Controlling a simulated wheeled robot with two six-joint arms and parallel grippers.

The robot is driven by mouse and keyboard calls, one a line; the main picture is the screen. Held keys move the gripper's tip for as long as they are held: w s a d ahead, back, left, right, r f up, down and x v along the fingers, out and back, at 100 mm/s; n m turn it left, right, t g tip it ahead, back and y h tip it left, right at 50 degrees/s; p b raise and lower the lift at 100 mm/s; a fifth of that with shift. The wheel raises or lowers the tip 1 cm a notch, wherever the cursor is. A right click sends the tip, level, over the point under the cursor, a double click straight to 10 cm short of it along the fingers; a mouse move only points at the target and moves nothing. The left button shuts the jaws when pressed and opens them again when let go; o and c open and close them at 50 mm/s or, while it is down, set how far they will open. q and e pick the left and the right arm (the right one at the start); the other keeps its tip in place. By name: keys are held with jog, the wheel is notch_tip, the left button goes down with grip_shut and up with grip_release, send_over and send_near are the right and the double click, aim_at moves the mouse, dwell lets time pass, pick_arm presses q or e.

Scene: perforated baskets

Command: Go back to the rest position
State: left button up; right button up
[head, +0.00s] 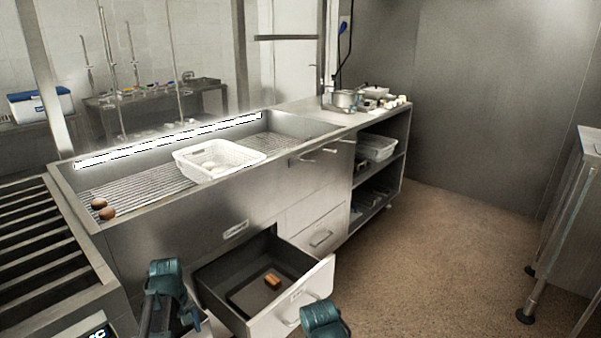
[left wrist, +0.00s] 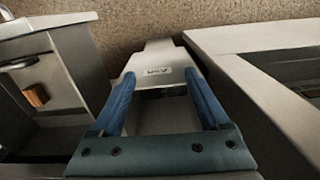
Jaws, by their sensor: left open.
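My left gripper (left wrist: 162,98) shows in the left wrist view with its two blue fingers spread apart and nothing between them. In the head view, teal parts of my left arm stand at the bottom, left of the open drawer (head: 317,291). A teal part of my right arm shows at the bottom, by the drawer's front; its fingers are not in view. A small brown block (head: 272,281) lies in the drawer, and a brown block also shows at the left of the left wrist view (left wrist: 36,95).
The drawer juts out from the steel counter, close to both arms. A white perforated basket (head: 217,166) with pale items stands in the counter's sink, and two brown round items (head: 103,209) lie at its left end. A pot (head: 344,99) stands farther right. Open floor (head: 450,250) lies right.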

pick_arm(q)
jog(key=s+d+f+m+b, duration=0.3)
jog(key=s+d+m, duration=0.1)
jog(key=d, duration=0.4)
jog(key=s+d+f+m+y+b, duration=0.1)
jog(key=s+d+f+m+b, duration=0.3)
jog(key=d, duration=0.5)
jog(key=s+d+f+m+b, duration=0.2)
jog(key=s+d+m, duration=0.25)
jog(key=d, duration=0.35)
pick_arm(e)
notch_tip(320, 180, down, 9)
pick_arm(q)
notch_tip(320, 180, up, 36)
jog(key=p, duration=3.6)
jog(key=shift+w+f, duration=0.15)
jog(key=shift+w, duration=0.1)
pick_arm(e)
notch_tip(320, 180, up, 36)
jog(key=shift+f, duration=0.2)
pick_arm(q)
jog(key=shift+m, duration=0.25)
pick_arm(e)
jog(key=shift+w, duration=0.1)
jog(key=shift+c, duration=0.3)
